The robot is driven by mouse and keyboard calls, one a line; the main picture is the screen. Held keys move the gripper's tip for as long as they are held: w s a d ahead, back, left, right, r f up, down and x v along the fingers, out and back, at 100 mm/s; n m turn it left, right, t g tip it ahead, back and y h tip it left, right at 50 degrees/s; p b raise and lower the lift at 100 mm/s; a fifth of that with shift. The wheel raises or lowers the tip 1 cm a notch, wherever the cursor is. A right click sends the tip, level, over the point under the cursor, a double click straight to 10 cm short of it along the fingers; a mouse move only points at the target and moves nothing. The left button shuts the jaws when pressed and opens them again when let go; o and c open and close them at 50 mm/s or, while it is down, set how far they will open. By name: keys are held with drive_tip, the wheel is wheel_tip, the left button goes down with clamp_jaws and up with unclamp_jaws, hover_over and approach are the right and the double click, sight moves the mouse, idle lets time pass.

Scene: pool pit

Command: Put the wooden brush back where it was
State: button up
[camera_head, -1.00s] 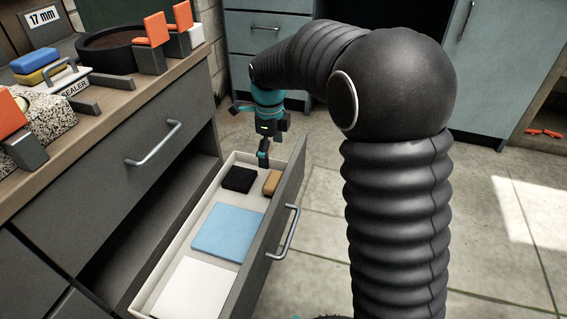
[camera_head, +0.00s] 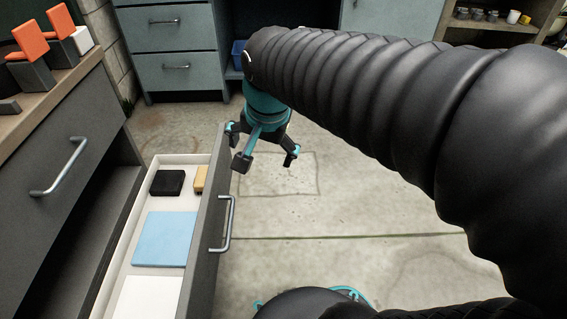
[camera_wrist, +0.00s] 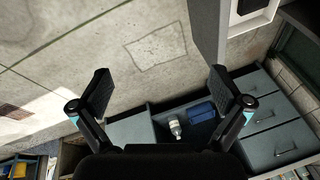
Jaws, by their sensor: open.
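A small tan wooden block, which looks like the wooden brush (camera_head: 200,179), lies in the open drawer (camera_head: 208,210) at its far right corner. The drawer front hides part of it. My gripper (camera_head: 266,160) is open and empty. It hangs over the floor just outside the drawer, to the right of the block and apart from it. In the wrist view my gripper (camera_wrist: 160,85) has its fingers spread wide with only floor and cabinets beyond. A corner of the drawer shows at the top right there.
The drawer also holds a black block (camera_head: 167,183), a blue flat piece (camera_head: 165,239) and a white sheet (camera_head: 150,298). A drawer handle (camera_head: 227,224) sticks out on the right. Blue-grey cabinets (camera_head: 178,42) stand behind.

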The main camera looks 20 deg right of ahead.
drive_tip(key=s+d+f+n+t, duration=0.1)
drive_tip(key=s+d+f+n, duration=0.1)
drive_tip(key=s+n, duration=0.5)
drive_tip(key=s+d, duration=0.1)
drive_tip(key=s, duration=0.1)
drive_tip(key=shift+s+d+t, duration=0.15)
drive_tip(key=shift+s+t, duration=0.2)
drive_tip(key=shift+t, duration=0.05)
drive_tip(key=shift+c, duration=0.3)
idle(0.3)
